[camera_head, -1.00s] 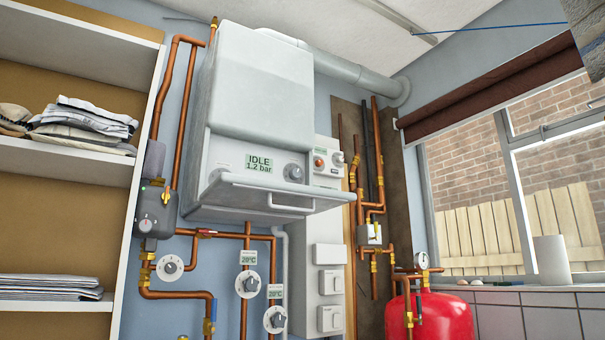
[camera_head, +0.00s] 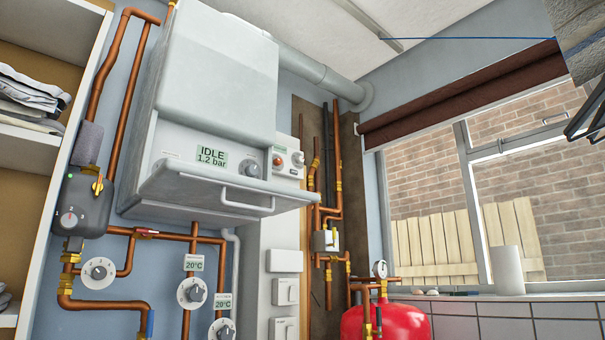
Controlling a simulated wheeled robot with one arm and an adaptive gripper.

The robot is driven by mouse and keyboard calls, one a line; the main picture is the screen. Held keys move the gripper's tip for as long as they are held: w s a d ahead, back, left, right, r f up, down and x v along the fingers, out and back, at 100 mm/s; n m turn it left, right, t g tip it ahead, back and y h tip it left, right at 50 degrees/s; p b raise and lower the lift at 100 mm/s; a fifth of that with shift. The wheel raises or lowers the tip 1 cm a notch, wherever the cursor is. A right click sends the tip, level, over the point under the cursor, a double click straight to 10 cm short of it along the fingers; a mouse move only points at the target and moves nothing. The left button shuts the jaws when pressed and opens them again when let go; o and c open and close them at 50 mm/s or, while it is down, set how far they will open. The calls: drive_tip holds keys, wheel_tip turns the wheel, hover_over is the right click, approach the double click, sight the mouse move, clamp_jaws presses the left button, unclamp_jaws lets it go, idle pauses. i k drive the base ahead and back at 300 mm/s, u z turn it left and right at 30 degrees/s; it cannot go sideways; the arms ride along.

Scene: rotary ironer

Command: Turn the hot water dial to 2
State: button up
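A white boiler (camera_head: 210,80) hangs on the wall, with an IDLE 1.2 bar display (camera_head: 212,156) and a grey knob (camera_head: 252,169) on its front. Below it, a white round dial (camera_head: 98,272) with small marks sits on the copper pipes. Two white dials with grey knobs, an upper one (camera_head: 192,293) and a lower one (camera_head: 222,331), sit under small 20°C displays. The lower one is cut by the bottom edge. Their small labels are too blurred to tell which is the hot water dial.
A grey pump unit (camera_head: 82,205) with a numbered knob is left of the boiler. A shelf (camera_head: 45,90) with folded cloth stands far left. A red tank (camera_head: 385,318) is below the window. An unclear dark thin object (camera_head: 588,120) shows at the right edge.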

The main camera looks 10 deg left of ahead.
sight(252, 170)
drive_tip(key=k, duration=0.2)
drive_tip(key=u, duration=0.75)
